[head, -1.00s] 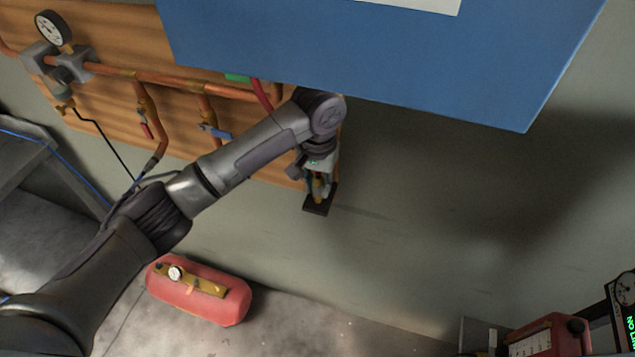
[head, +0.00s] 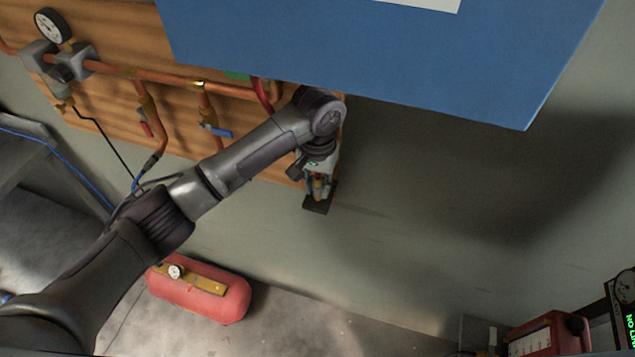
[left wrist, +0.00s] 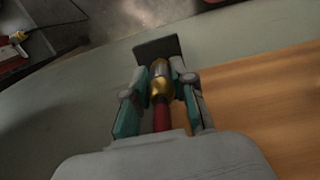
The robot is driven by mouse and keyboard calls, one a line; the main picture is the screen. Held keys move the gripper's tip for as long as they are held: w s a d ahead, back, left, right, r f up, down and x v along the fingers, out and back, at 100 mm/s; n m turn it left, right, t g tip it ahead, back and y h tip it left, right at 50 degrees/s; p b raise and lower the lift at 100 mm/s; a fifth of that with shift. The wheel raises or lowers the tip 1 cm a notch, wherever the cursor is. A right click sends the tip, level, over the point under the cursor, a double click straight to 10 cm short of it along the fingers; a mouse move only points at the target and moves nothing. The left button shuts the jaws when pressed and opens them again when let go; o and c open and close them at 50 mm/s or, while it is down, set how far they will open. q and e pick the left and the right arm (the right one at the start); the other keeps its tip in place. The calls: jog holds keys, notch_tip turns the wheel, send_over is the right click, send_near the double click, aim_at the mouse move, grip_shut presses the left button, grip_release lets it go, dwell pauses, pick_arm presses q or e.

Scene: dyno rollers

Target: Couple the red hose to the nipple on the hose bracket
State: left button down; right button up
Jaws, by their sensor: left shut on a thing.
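My left gripper (head: 318,184) points down at the dark hose bracket (head: 317,206) by the lower right corner of the wooden board. In the left wrist view, my left gripper (left wrist: 159,100) is shut on the red hose (left wrist: 161,118) at its brass end fitting (left wrist: 160,86). The fitting points at the dark bracket plate (left wrist: 156,47), and its tip is at or very close to it. The nipple cannot be made out apart from the fitting, so I cannot tell if they are joined. My right gripper is not in view.
A blue panel (head: 370,60) overhangs the top of the head view. Copper pipes with valves, including a blue-handled one (head: 216,131), run along the board. A red tank (head: 200,290) lies on the floor. The wall right of the bracket is clear.

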pick_arm(q)
jog(key=shift+f, duration=0.3)
jog(key=c, duration=0.9)
grip_release()
jog(key=shift+o, duration=0.2)
jog(key=shift+r, duration=0.1)
notch_tip(320, 180, up, 7)
jog(key=shift+r, duration=0.2)
jog(key=shift+f, duration=0.1)
